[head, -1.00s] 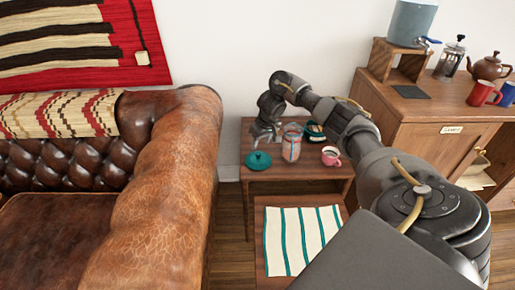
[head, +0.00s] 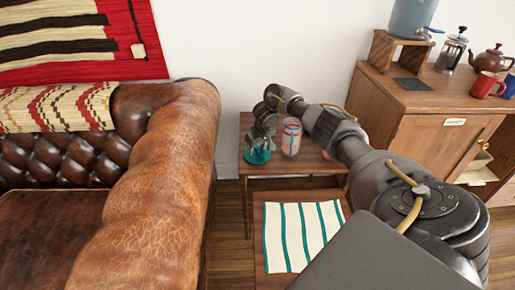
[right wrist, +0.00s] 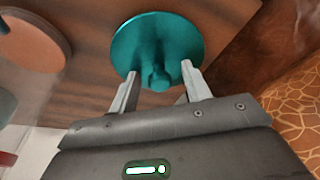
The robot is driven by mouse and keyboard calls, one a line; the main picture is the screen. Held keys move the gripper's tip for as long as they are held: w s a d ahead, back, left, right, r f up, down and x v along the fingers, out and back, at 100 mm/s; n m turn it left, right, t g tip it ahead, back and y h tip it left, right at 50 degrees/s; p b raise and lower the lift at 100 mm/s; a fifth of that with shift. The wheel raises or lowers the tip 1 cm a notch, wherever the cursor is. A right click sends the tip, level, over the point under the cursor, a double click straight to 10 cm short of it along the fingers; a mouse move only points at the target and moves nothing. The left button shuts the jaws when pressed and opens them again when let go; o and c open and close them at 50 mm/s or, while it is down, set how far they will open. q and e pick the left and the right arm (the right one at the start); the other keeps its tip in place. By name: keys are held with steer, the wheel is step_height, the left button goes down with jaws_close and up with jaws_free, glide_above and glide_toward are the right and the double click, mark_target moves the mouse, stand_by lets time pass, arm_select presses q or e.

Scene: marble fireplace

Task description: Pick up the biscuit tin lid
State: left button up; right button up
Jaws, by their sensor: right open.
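The biscuit tin lid (head: 257,157) is a round teal disc with a knob, lying on the small wooden side table (head: 262,170) beside the sofa. It also shows in the right wrist view (right wrist: 140,38), with its knob toward me. My right gripper (head: 261,146) is over the lid and partly covers it in the head view. In the right wrist view the gripper (right wrist: 160,82) is open, with its two fingers on either side of the knob. I cannot tell whether the fingers touch it. My left gripper is not in view.
A glass jar (head: 291,138) stands just right of the lid, close to my arm. The leather sofa arm (head: 165,170) rises at the left. A lower surface with a striped cloth (head: 303,237) is in front. A wooden cabinet (head: 425,130) stands at the right.

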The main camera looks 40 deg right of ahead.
mark_target(260, 157)
jaws_close()
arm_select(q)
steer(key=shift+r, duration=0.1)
arm_select(e)
steer(key=shift+r, duration=0.2)
